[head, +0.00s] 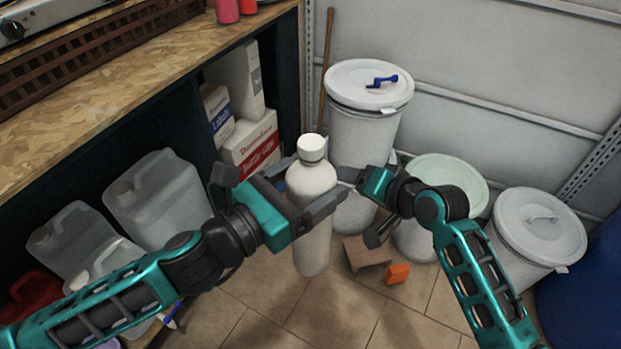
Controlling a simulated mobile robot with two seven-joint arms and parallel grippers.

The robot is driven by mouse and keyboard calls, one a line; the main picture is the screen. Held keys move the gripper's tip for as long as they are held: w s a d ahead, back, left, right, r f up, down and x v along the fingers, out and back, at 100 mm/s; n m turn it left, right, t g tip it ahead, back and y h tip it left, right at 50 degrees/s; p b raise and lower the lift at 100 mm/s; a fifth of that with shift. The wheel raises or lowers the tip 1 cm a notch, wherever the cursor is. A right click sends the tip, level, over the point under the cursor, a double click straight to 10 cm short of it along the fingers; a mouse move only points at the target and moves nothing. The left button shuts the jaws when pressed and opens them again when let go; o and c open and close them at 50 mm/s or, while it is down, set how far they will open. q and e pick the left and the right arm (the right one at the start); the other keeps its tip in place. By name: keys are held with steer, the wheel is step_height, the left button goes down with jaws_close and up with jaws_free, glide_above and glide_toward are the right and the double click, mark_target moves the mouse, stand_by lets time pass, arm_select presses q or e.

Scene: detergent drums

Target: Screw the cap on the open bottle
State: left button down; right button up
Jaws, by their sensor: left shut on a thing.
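A tall white bottle (311,184) stands upright in front of me, held clear of the drums behind it. A white cap (312,147) sits on its top, with a thin grey band beneath it. I cannot tell how tight the cap is. My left gripper (318,192) is shut on the bottle's upper body, with one finger across its front. My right gripper (347,178) is just right of the bottle, below cap height, pointing at it. Its fingertips overlap the bottle's edge and the left finger, so its opening is unclear.
A lidded white drum (367,84) with a blue tool (382,80) on its lid stands behind. A pale green-topped drum (447,174) and another lidded drum (541,219) are at right. Jugs (158,205) and boxes (250,141) fill the shelf at left. An orange block (398,273) lies on the floor.

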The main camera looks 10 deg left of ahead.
arm_select(q)
steer(key=shift+r, duration=0.4)
steer(key=shift+f, duration=0.1)
arm_select(e)
steer(key=s+d+f+n+t+h, duration=0.1)
steer(key=s+d+f+n+h, duration=0.1)
steer(key=s+d+f, duration=0.4)
steer(key=s+d+f+n+t+h, duration=0.1)
steer(key=s+d+f+h, duration=0.3)
steer(key=s, duration=1)
steer(key=d+f+n, duration=0.1)
steer(key=d+f, duration=0.1)
steer(key=d, duration=0.2)
steer(key=shift+s+d+f+n, duration=0.2)
steer(key=shift+d+f+n, duration=0.1)
steer(key=shift+d, duration=0.1)
arm_select(q)
steer(key=shift+w, duration=0.1)
